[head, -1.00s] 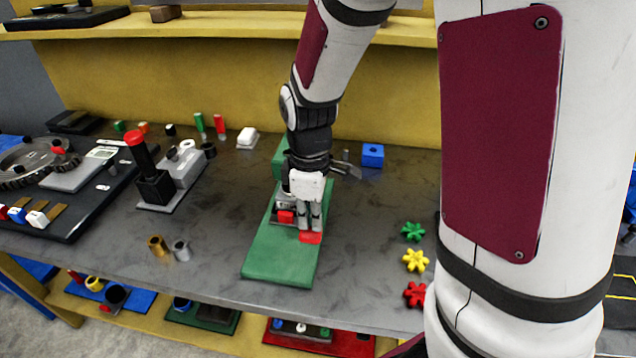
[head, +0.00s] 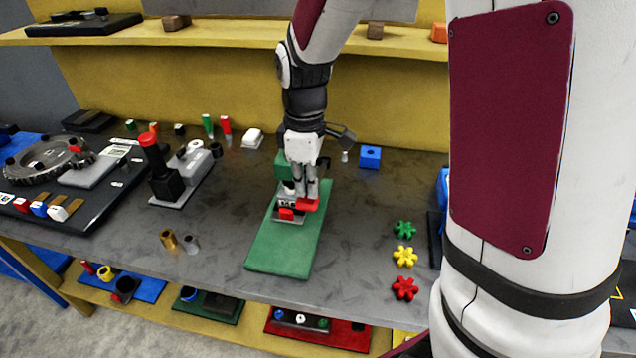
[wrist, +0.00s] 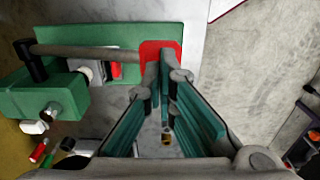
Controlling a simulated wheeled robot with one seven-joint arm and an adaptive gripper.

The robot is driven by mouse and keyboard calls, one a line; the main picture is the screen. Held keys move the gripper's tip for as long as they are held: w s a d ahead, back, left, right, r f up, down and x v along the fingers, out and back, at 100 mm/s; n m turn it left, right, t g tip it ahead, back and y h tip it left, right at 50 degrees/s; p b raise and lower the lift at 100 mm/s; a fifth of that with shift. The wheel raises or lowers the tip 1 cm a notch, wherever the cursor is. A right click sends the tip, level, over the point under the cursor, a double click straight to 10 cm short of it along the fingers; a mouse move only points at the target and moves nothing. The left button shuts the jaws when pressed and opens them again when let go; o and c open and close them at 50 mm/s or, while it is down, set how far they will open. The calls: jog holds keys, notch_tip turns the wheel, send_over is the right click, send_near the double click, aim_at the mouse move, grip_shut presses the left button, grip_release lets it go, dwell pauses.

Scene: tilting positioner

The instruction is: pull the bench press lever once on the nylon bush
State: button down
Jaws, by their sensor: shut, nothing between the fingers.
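The green bench press (head: 288,243) stands on the bench; its base, block and lever also show in the wrist view (wrist: 40,97). Its lever (wrist: 90,51) is a grey rod ending in a red pad (head: 308,205), which also shows in the wrist view (wrist: 160,48). A small white piece (wrist: 97,72), perhaps the nylon bush, is by the press block, partly hidden. My gripper (head: 308,196) is shut and empty. Its fingertips are right at the red pad; whether they touch it I cannot tell.
A black press-like device with a red knob (head: 148,140) stands to the left. Brass and grey sleeves (head: 168,240) stand before it. A blue block (head: 370,157) and coloured star knobs (head: 404,256) lie to the right. A shelf (head: 200,33) runs behind.

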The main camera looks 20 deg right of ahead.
jog(key=shift+r+p, duration=1.05)
jog(key=shift+r, duration=1.9)
jog(key=s+r+m+t+b, duration=0.1)
jog(key=s+r+m+t, duration=0.1)
jog(key=s+r+m, duration=0.3)
jog(key=s+r+m+t+b, duration=0.1)
jog(key=s+r+m+t, duration=0.2)
jog(key=s, duration=1)
notch_tip(320, 180, up, 3)
jog(key=m, duration=0.2)
jog(key=shift+m+t, duration=0.3)
jog(key=shift+m, duration=0.1)
jog(key=shift+s, duration=0.1)
